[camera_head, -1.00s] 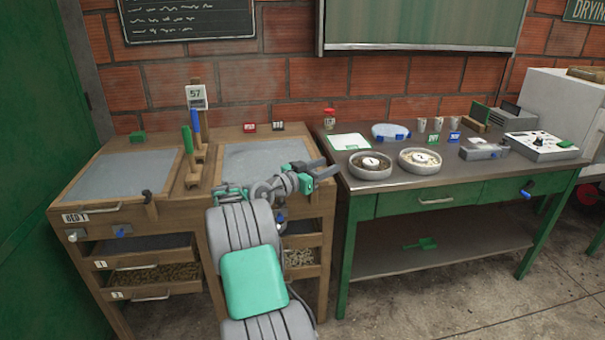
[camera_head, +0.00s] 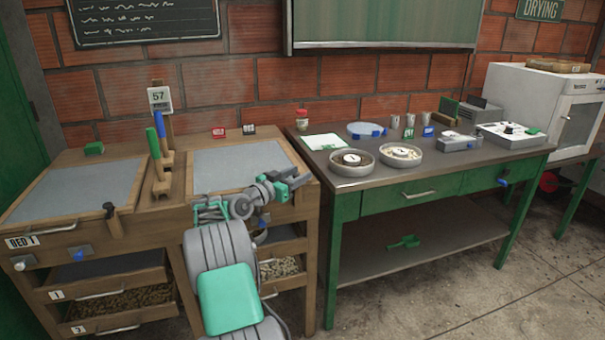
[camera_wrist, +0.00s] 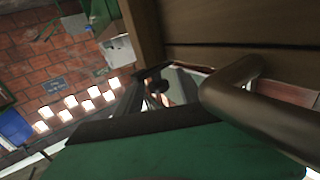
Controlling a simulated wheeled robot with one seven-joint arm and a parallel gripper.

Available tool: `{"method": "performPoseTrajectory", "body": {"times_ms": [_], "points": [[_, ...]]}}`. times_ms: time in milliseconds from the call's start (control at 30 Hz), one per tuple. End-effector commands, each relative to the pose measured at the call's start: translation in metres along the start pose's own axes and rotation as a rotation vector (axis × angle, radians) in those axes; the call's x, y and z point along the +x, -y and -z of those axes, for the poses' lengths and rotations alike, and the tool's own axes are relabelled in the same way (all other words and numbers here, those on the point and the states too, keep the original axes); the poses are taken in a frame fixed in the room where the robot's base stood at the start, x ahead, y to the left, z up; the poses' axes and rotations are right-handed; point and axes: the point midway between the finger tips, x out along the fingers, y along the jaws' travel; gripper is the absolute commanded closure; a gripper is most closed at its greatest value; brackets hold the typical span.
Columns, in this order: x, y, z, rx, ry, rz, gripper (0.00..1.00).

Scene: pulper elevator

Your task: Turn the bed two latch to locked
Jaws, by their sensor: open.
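Bed two is the right-hand bed (camera_head: 215,172) of the wooden cabinet, with a grey top. A small blue piece (camera_head: 263,220) shows at its front beside my arm and may be its latch. My arm covers most of that front, so I cannot tell the latch's position. My gripper (camera_head: 299,183) is open and appears empty at bed two's right front corner in the head view. In the wrist view a brown rounded bar (camera_wrist: 235,85) lies close to the gripper, beside wooden boards (camera_wrist: 240,30). I cannot tell whether they touch.
Bed one, labelled BED 1 (camera_head: 21,241), has a blue latch (camera_head: 78,255) on its front. Drawers with beans (camera_head: 120,302) sit below. A green-framed metal table (camera_head: 420,180) with bowls and instruments stands close on the right. The concrete floor (camera_head: 450,290) in front is clear.

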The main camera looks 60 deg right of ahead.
Motion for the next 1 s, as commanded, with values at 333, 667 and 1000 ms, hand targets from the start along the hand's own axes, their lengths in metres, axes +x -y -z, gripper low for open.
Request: {"method": "performPoseTrajectory", "body": {"times_ms": [333,667,1000], "points": [[0.026,-0.002,0.001,0.000,-0.001,-0.003,0.56],[0.026,-0.003,0.000,0.000,-0.001,-0.005,0.75],[0.026,-0.003,0.000,0.000,-0.001,-0.005,1.00]]}}
